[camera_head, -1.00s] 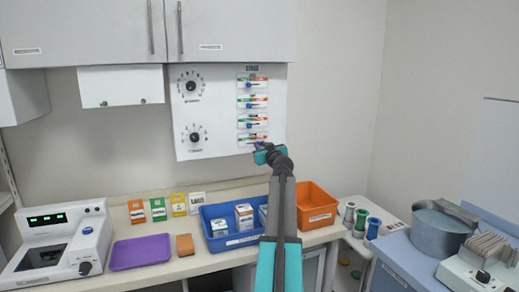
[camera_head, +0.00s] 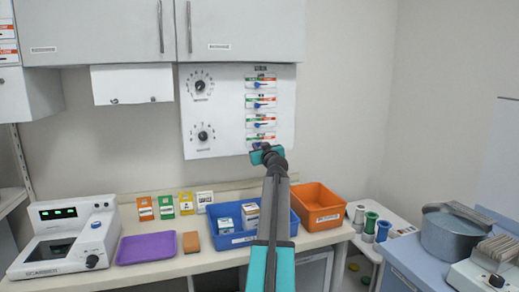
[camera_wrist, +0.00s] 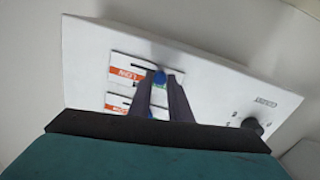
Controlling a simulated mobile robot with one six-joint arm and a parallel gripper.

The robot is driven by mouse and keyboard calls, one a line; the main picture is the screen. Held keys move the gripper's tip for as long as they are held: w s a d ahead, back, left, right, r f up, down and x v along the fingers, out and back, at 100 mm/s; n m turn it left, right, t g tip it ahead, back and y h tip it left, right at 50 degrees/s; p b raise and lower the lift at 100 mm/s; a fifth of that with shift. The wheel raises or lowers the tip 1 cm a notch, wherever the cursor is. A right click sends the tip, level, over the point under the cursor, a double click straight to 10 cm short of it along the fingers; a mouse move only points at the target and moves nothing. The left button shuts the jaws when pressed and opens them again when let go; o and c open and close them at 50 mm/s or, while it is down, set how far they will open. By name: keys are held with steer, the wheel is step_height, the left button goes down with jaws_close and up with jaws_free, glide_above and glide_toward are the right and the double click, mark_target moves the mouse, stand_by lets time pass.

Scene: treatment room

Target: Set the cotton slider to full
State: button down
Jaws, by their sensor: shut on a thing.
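A white wall panel (camera_head: 222,110) carries a column of several sliders with blue knobs at its right. Their labels are too small to read, so I cannot tell which is the cotton slider. My gripper (camera_head: 260,150) is at the lowest slider (camera_head: 261,138) and partly hides it. In the wrist view, my gripper (camera_wrist: 164,76) is shut on a blue slider knob (camera_wrist: 159,77), which shows between the fingertips. That slider's plate (camera_wrist: 125,72) has an orange-and-white label seen upside down. A second blue knob (camera_wrist: 150,115) is partly hidden by the fingers.
Two round dials (camera_head: 201,85) sit on the panel's left. Below, the counter holds a blue bin (camera_head: 222,241), an orange bin (camera_head: 318,220) and a purple tray (camera_head: 146,248). Cabinets (camera_head: 240,30) hang just above the panel. The wall right of the panel is clear.

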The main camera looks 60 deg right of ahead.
steer(key=c, duration=1.6)
jaws_free()
steer(key=shift+w+a, duration=0.4)
steer(key=shift+c, duration=0.2)
steer(key=shift+s+d, duration=0.15)
steer(key=shift+s, duration=0.1)
steer(key=shift+s, duration=0.1)
steer(key=b+v, duration=0.2)
steer(key=v, duration=1.1)
steer(key=shift+s+b, duration=0.2)
steer(key=shift+b, duration=0.1)
steer(key=shift+r, duration=0.1)
